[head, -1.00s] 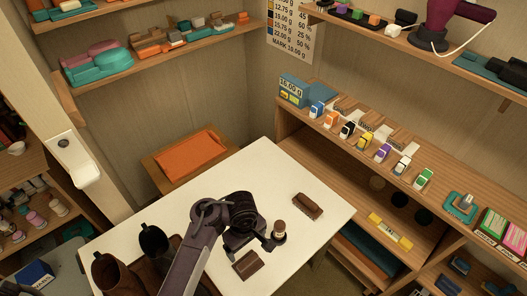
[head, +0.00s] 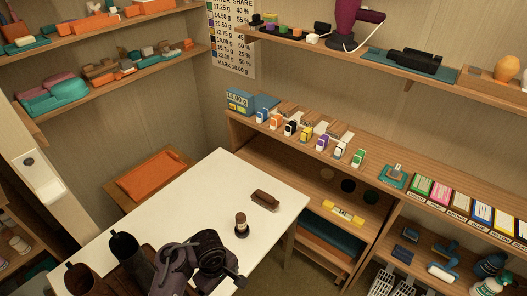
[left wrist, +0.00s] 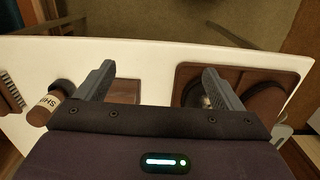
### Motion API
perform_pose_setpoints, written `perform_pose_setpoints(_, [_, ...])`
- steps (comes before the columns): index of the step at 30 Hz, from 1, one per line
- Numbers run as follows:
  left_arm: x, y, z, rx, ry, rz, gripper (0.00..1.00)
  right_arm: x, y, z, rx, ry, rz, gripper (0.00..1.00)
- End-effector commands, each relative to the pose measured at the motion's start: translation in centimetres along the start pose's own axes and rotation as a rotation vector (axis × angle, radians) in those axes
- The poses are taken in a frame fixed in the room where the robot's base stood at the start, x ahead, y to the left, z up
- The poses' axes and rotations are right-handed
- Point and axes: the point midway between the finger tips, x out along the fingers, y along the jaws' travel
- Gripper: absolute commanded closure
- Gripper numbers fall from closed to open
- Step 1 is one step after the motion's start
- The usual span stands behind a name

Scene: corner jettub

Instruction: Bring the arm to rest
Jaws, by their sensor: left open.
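My left gripper (left wrist: 158,72) is open and empty in the left wrist view, its two grey fingers spread above the white table (head: 190,205). In the head view my left arm's dark wrist (head: 205,255) is at the bottom, over the table's near part. A small brown bottle (head: 241,228) stands upright just beyond it, apart from it. The bottle also shows left of the fingers in the left wrist view (left wrist: 45,105). A brown block (left wrist: 125,91) lies between and below the fingers; my arm hides it in the head view. My right gripper is not in view.
A brush (head: 265,200) lies towards the table's right side. Dark boots (head: 125,250) stand at the table's left. An orange-topped stool (head: 152,176) is behind the table. Shelving (head: 300,155) with small bottles runs along the right wall. The table's far part is clear.

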Motion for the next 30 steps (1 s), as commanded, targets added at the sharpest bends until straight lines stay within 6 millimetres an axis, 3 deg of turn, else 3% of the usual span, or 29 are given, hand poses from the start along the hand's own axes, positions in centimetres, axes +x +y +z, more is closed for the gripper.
perform_pose_setpoints(4, [2.8, -0.4, 1.2, 0.048, -0.055, 0.003, 0.12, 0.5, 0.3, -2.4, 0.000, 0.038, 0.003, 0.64])
perform_pose_setpoints(11, [7.7, -1.0, 3.2, 0.139, -0.146, 0.034, 0.12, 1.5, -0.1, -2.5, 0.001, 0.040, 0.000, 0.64])
perform_pose_setpoints(17, [14.4, -2.6, 5.7, 0.251, -0.226, 0.089, 0.12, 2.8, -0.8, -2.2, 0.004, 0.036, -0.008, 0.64])
perform_pose_setpoints(20, [19.0, -4.4, 6.9, 0.322, -0.247, 0.128, 0.12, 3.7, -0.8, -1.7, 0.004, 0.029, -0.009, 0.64])
perform_pose_setpoints(23, [25.0, -7.7, 8.2, 0.421, -0.236, 0.165, 0.12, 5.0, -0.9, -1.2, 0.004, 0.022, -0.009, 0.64])
perform_pose_setpoints(26, [31.1, -12.4, 9.0, 0.550, -0.174, 0.183, 0.12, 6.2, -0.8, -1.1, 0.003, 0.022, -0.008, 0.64])
perform_pose_setpoints(30, [37.4, -20.1, 9.2, 0.759, -0.051, 0.146, 0.12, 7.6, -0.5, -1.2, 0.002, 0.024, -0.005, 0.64])
